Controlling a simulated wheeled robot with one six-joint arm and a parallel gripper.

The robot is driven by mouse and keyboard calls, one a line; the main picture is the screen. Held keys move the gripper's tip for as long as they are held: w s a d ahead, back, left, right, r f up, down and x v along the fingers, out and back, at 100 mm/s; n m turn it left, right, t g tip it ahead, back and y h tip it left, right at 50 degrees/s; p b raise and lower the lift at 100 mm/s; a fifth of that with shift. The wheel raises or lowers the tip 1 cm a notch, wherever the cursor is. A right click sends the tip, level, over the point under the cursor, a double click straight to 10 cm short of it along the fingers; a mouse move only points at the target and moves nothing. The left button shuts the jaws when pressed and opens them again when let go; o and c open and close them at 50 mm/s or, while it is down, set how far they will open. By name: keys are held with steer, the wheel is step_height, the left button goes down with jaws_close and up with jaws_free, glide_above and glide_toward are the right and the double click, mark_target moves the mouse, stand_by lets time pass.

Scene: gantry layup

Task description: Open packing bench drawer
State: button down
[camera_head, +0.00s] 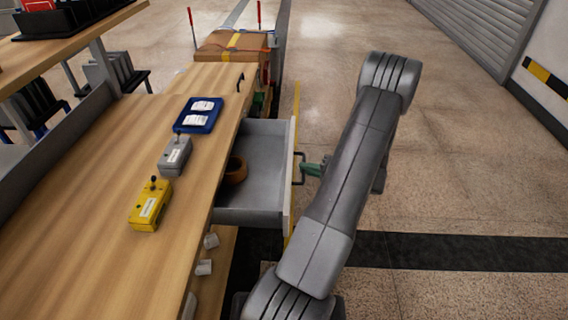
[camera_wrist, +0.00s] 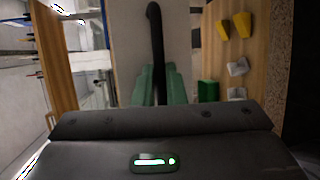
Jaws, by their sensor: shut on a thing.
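The packing bench drawer (camera_head: 255,203) stands pulled out from the right side of the wooden bench (camera_head: 95,240). Its grey inside shows, with a brown roll of tape (camera_head: 236,170) lying in it. The dark bar handle (camera_head: 301,168) is on the drawer's pale front. My gripper (camera_head: 308,170) has its green fingers at this handle, and my arm partly hides them. In the wrist view, my gripper (camera_wrist: 155,85) is shut on the black handle (camera_wrist: 154,40), which runs between the green fingers in front of the pale drawer front (camera_wrist: 125,50).
On the bench top are a blue tray (camera_head: 199,114) with white labels, a grey control box (camera_head: 175,155) and a yellow control box (camera_head: 150,205). A brown carton (camera_head: 232,46) stands beyond the bench. The floor to the right of my arm is clear.

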steer(key=d, duration=0.8)
steer(key=shift+s+d+p, duration=0.15)
steer(key=shift+p, duration=0.3)
steer(key=c, duration=1.5)
jaws_free()
steer(key=v, duration=1.3)
steer(key=shift+s+d, duration=0.2)
steer(key=shift+d, duration=0.15)
steer(key=shift+a, duration=0.1)
steer(key=x, duration=1.4)
steer(key=shift+a, duration=0.25)
